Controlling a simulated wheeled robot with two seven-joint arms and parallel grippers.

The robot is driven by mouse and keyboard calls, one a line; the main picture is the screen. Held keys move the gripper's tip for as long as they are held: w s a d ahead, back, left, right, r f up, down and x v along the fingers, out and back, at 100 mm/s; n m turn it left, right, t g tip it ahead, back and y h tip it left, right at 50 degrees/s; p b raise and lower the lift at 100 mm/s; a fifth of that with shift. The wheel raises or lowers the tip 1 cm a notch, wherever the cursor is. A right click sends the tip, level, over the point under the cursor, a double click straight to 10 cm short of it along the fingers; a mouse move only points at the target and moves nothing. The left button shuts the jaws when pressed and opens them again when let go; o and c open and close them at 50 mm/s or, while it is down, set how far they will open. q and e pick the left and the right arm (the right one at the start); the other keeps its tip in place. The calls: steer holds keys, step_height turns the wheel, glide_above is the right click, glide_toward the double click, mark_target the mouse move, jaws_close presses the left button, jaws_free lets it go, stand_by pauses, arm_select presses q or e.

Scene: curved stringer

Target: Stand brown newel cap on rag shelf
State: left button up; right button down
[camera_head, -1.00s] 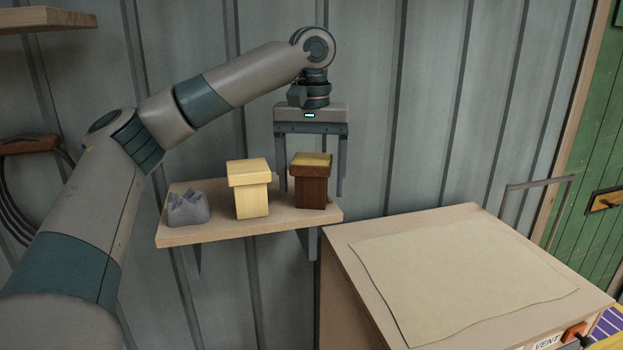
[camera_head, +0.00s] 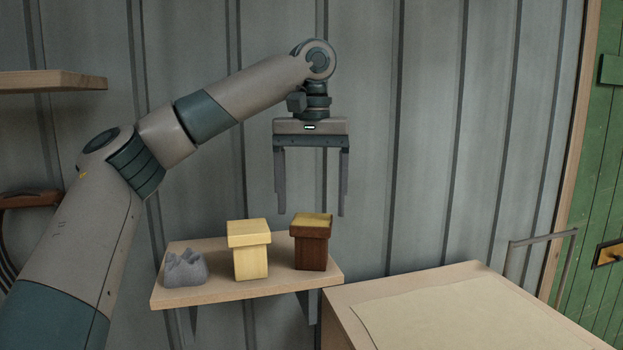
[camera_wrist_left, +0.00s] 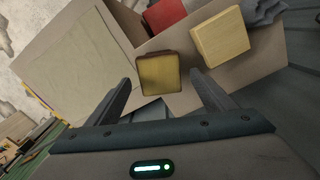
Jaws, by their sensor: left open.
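The brown newel cap (camera_head: 311,245) stands upright on the small wall shelf (camera_head: 215,294), at its right end. Its top is yellowish; it also shows from above in the left wrist view (camera_wrist_left: 159,75). A grey crumpled rag (camera_head: 185,270) lies at the left end of the same shelf, so this looks like the rag shelf. My left gripper (camera_head: 310,212) is open and empty, with its fingers pointing down above the brown cap, apart from it. In the left wrist view the cap lies just beyond the gap between the fingertips. My right gripper is not in view.
A pale yellow newel cap (camera_head: 249,250) stands between the rag and the brown cap. A wooden-topped cabinet with a beige sheet (camera_head: 455,315) is at the lower right. A red thing (camera_wrist_left: 165,14) shows beside the shelf in the left wrist view. Another shelf (camera_head: 50,81) is at the upper left.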

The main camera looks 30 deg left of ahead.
arm_select(q)
steer(key=shift+r, duration=1.9)
